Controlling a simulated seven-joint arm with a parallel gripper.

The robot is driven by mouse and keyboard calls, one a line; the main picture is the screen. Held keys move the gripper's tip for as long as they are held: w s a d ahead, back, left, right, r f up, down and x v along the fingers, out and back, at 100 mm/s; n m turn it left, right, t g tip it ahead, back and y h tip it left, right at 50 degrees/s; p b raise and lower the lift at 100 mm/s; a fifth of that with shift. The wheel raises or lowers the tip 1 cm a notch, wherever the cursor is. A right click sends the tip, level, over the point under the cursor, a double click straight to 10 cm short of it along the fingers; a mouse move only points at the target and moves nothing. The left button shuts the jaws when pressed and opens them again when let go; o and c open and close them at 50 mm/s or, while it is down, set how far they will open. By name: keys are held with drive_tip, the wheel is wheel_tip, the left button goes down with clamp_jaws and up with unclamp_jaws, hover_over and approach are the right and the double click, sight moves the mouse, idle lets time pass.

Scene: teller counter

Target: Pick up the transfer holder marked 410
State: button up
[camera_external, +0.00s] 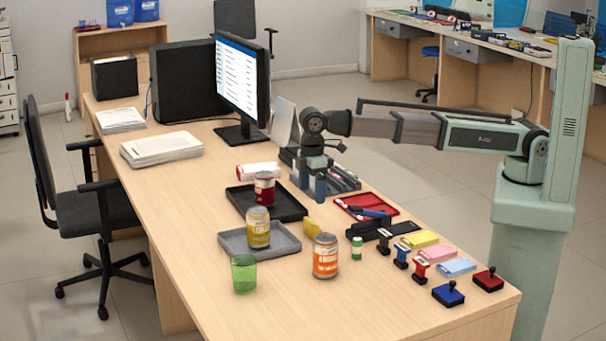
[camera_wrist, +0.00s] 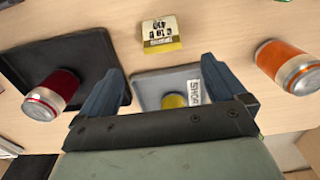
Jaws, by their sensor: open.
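A small yellow block-like holder with a white printed face (camera_wrist: 160,33) lies at the top middle of the wrist view. Its print is upside down there and appears to include 410. A small yellow object on the desk (camera_external: 312,228), between the grey tray and the orange can, looks like the same holder. My gripper (camera_wrist: 160,72) is open and empty, its blue-grey fingers apart. The holder is beyond the fingertips, apart from them. In the external view my gripper (camera_external: 314,186) is over the desk near the dark organiser, farther back than the holder.
A black tray (camera_wrist: 92,58) bears a red can (camera_wrist: 48,95). A grey tray (camera_wrist: 150,86) bears a yellow can (camera_wrist: 174,101). An orange can (camera_wrist: 284,65) stands near the holder. A green cup (camera_external: 244,273), stamps and pads (camera_external: 448,294) stand around.

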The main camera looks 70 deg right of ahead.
sight(311, 221)
wheel_tip(311, 221, down, 6)
drive_tip(key=shift+r, duration=0.15)
drive_tip(key=shift+a+f, duration=0.15)
drive_tip(key=shift+f, duration=1.2)
drive_tip(key=shift+a+f, duration=0.1)
drive_tip(key=shift+f, duration=1.2)
drive_tip(key=shift+c, duration=0.4)
drive_tip(key=c, duration=1)
drive_tip(key=shift+r, duration=0.15)
